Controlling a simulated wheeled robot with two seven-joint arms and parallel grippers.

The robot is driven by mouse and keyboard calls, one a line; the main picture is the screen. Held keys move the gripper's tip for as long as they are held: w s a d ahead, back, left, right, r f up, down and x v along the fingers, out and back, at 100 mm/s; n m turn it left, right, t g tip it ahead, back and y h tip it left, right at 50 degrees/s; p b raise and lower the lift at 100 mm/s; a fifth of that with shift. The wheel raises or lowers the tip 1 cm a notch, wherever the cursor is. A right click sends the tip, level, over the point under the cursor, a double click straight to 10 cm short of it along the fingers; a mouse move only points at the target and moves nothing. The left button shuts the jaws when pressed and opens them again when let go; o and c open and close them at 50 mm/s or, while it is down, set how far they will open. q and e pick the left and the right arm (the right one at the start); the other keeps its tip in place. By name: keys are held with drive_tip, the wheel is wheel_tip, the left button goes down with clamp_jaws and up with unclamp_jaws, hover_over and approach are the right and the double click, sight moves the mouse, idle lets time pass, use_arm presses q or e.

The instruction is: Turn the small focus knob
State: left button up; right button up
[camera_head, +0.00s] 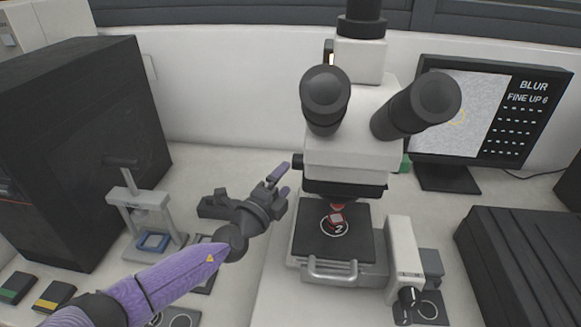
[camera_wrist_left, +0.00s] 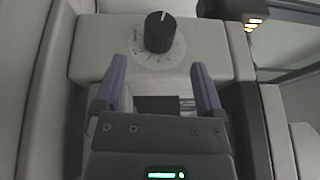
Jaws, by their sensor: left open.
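A black round knob (camera_wrist_left: 160,32) with a white pointer line sits on a pale panel with dial marks around it in the left wrist view. Its pointer is near the top. My left gripper (camera_wrist_left: 161,84) is open and empty, its purple fingers short of the knob, one to each side of its line. In the head view my left gripper (camera_head: 279,176) is just left of the microscope (camera_head: 350,140). A small dark knob (camera_head: 297,161) shows on the microscope's left side; I cannot tell whether it is the same knob. My right gripper is out of view.
The monitor (camera_head: 489,115) reads "BLUR" and "FINE UP 6". A control unit with a dark knob (camera_head: 408,297) stands at right. A small press (camera_head: 148,200) stands at left.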

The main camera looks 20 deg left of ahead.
sight(296, 167)
use_arm(q)
drive_tip(key=b+x, duration=0.1)
drive_tip(key=x, duration=0.3)
drive_tip(key=shift+w+d+f+b, duration=0.1)
drive_tip(key=shift+w+f+b, duration=0.1)
drive_tip(key=shift+w+b, duration=0.2)
drive_tip(key=shift+w+d+r, duration=0.1)
drive_tip(key=shift+w+r, duration=0.05)
drive_tip(key=shift+w, duration=0.25)
drive_tip(key=shift+r, duration=0.1)
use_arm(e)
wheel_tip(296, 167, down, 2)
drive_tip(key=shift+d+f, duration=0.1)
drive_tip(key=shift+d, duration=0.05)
